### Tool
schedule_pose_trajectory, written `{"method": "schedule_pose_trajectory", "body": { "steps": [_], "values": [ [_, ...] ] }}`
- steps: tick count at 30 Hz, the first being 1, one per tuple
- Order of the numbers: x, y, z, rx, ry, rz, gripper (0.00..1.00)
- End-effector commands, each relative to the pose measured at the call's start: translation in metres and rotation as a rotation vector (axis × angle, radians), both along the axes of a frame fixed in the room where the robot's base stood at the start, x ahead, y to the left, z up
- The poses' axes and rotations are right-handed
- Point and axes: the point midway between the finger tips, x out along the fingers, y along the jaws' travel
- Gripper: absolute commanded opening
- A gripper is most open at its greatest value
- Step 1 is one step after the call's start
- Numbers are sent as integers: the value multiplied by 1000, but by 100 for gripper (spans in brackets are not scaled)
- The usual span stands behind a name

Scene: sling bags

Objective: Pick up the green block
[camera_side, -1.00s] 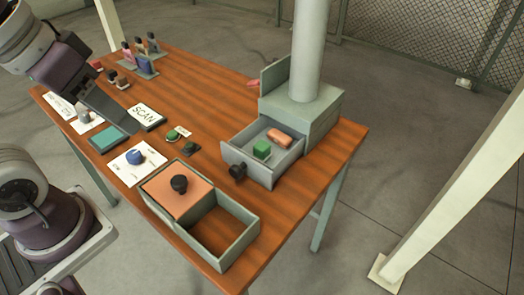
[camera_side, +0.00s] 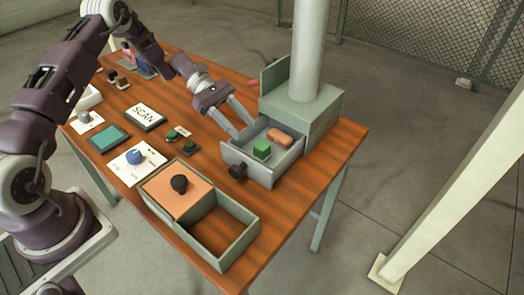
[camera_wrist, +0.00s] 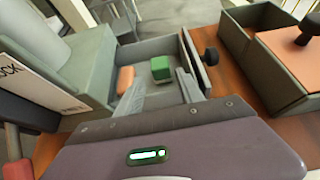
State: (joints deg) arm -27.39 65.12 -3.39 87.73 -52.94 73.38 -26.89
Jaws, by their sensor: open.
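The green block (camera_side: 262,149) lies in the open grey drawer (camera_side: 236,158), near the drawer's front, beside an orange block (camera_side: 281,138). The green block also shows in the wrist view (camera_wrist: 160,68), ahead of my fingers. The orange block is to its left there (camera_wrist: 125,80). My gripper (camera_side: 243,128) is open and empty, above the table just left of and behind the drawer in the side view. Its fingers point toward the drawer and are apart from the green block.
The drawer's dark knob (camera_side: 238,171) sticks out at its front. A grey box with an orange sliding lid (camera_side: 178,193) stands at the table's near end. A grey column (camera_side: 309,50) rises above the drawer unit. A SCAN pad (camera_side: 146,117) and several knobs and buttons lie left.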

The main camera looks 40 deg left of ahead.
Motion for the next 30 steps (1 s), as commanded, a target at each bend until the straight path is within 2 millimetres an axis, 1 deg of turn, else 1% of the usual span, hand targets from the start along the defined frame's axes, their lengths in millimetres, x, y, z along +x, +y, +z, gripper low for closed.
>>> {"method": "schedule_pose_trajectory", "body": {
  "steps": [5,9,12,15,21,23,27,28,30],
  "values": [
    [-1,-24,-13,1,1,-4,44],
    [-1,-53,-29,1,2,-6,44],
    [-1,-68,-37,2,1,-5,44],
    [-1,-75,-41,3,-1,-3,44],
    [-1,-76,-41,4,-2,-3,44],
    [-1,-76,-41,4,-2,-3,32],
    [-1,-76,-41,4,-2,-3,5],
    [-1,-76,-41,4,-2,-3,0],
    [-1,-76,-41,3,-2,-3,0]
  ]
}}
